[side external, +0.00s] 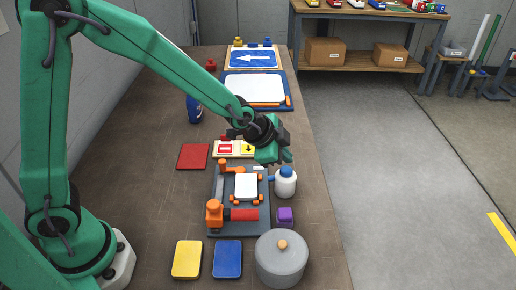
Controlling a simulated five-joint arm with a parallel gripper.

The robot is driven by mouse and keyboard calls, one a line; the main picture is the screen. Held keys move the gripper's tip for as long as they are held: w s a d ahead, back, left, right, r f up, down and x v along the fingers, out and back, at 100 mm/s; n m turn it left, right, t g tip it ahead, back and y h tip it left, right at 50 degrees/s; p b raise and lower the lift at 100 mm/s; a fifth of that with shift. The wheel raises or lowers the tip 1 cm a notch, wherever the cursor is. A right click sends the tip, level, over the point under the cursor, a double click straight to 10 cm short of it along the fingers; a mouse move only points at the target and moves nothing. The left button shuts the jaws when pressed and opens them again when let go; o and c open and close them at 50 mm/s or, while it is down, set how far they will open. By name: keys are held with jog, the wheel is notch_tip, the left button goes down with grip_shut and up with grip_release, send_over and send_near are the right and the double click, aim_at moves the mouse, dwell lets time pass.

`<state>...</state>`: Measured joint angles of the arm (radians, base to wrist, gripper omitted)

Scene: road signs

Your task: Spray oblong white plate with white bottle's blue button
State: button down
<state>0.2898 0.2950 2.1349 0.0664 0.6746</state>
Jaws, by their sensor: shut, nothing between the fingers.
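The white bottle (286,186) stands upright near the table's right edge. Its blue button (287,171) is on top and a small blue nozzle points left. A white plate (246,187) lies left of it between orange clamps on a grey fixture (219,224). A larger oblong white plate (250,87) lies on a blue-edged board farther back; I cannot tell which plate the task names. My gripper (288,157) is shut and empty. In the picture it is just above the blue button; the exact gap is hard to tell.
A small sign board (233,149) lies behind the fixture. A red square (193,157) and blue bottle (194,109) are to the left. The left tabletop is mostly clear.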

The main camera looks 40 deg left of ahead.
aim_at(283, 170)
notch_tip(283, 170, up, 5)
jog(key=shift+r, duration=0.15)
dwell(0.5)
dwell(0.6)
jog(key=s+a+r+n, duration=0.3)
jog(key=s+a, duration=0.1)
jog(key=s, duration=0.4)
jog(key=s+a+r+n+g+y, duration=0.1)
jog(key=s+a+r+n, duration=0.2)
jog(key=s, duration=0.5)
jog(key=s+a+r+n+y, duration=0.1)
jog(key=s+a+r+n, duration=0.1)
jog(key=s+a+n, duration=0.3)
jog(key=s+a, duration=0.2)
jog(key=s, duration=0.1)
jog(key=shift+s+r, duration=0.35)
jog(key=shift+r, duration=0.05)
